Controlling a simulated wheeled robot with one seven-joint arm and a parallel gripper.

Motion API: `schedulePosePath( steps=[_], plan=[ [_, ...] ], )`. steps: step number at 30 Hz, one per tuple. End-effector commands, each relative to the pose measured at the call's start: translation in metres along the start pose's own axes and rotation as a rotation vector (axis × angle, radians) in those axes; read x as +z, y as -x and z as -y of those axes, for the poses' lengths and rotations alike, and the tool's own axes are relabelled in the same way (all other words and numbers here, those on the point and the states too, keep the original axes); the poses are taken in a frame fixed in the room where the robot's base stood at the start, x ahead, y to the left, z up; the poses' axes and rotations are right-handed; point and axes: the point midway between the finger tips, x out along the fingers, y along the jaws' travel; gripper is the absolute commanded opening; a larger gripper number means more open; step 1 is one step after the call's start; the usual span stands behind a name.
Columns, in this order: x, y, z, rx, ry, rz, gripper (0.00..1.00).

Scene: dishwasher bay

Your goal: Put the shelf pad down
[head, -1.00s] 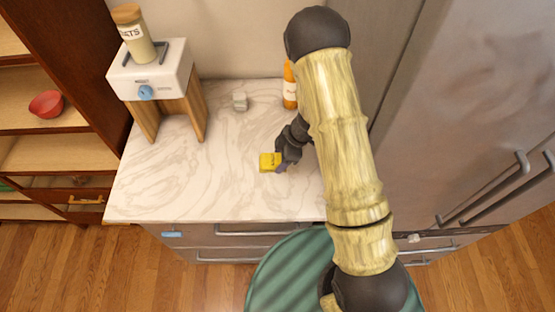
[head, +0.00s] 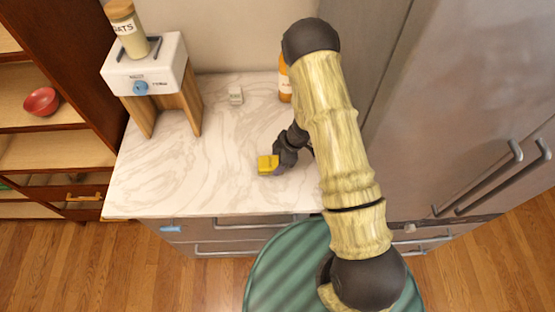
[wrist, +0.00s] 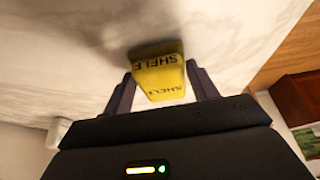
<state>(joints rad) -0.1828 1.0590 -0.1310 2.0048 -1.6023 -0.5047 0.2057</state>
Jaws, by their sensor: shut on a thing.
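The shelf pad (head: 268,164) is a small yellow block over the marble counter (head: 225,190), right of its middle. In the wrist view the pad (wrist: 160,78) shows black "SHELF" lettering and sits between the two dark fingers of my gripper (wrist: 162,88). My gripper (head: 279,166) is shut on the pad. A dark shadow lies on the counter beside the pad in the wrist view. I cannot tell whether the pad touches the counter or is held just above it.
A white appliance (head: 145,70) on wooden legs stands at the counter's back left, with an oats jar (head: 130,32) on top. The counter's front left is clear.

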Motion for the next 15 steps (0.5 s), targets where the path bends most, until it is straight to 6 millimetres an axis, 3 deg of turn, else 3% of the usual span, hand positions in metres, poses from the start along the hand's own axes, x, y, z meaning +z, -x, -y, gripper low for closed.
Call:
schedulePosePath(
  steps=[3,4,7,15],
  plan=[
    [-0.0013,-0.0011,0.0004,-0.001,0.003,0.0,0.4],
    [-0.0013,-0.0015,0.0004,-0.001,0.003,0.0,0.6],
    [-0.0015,-0.0011,0.0004,-0.001,0.004,0.0,0.8],
    [-0.001,-0.0003,0.0,0.0,0.002,0.0,0.8]
  ],
)
